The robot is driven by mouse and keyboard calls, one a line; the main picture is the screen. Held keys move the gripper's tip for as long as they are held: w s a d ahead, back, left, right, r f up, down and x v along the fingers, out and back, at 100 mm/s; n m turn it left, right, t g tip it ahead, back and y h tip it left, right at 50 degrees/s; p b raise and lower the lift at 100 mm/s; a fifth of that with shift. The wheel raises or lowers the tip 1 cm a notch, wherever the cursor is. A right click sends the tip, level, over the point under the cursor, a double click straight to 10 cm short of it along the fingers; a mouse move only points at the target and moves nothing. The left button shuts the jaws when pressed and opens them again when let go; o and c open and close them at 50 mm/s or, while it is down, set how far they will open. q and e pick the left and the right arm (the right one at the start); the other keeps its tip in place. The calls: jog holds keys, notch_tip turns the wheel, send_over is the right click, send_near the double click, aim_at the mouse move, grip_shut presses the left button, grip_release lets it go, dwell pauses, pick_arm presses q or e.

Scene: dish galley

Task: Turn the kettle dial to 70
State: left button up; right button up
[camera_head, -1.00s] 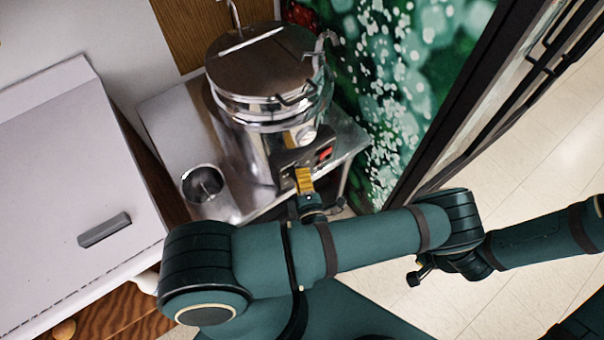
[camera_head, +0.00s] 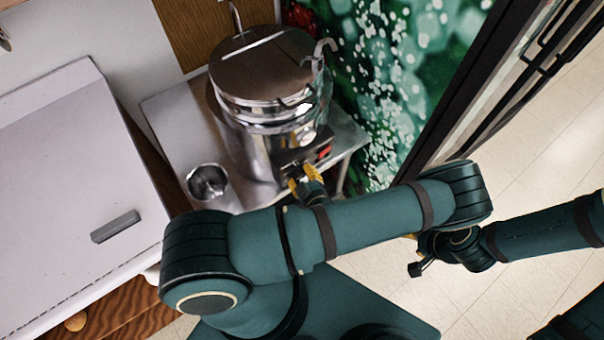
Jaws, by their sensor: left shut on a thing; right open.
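The kettle (camera_head: 268,105) is a large steel pot with a lid, on a steel stand. Its dark control panel (camera_head: 308,155), with a red switch, faces my arm. My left gripper (camera_head: 304,179) is at the lower part of this panel, its yellow fingers on either side of the dial and shut on it. The dial is mostly hidden between the fingers, and its marks cannot be read.
A steel cup-like well (camera_head: 207,182) is on the stand (camera_head: 185,130), left of the kettle. A white lidded unit (camera_head: 75,190) stands at the left. A green patterned panel (camera_head: 400,70) and a dark-framed glass door (camera_head: 490,90) stand to the right. Floor is clear at right.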

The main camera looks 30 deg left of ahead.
pick_arm(q)
jog(key=shift+a+r+m+g, duration=0.1)
jog(key=shift+m+g, duration=0.7)
jog(key=shift+m, duration=0.4)
jog(key=shift+m+g+y, duration=0.5)
jog(key=shift+m+g, duration=0.1)
jog(key=shift+m, duration=0.3)
jog(key=o, duration=1.2)
jog(key=v, duration=1.2)
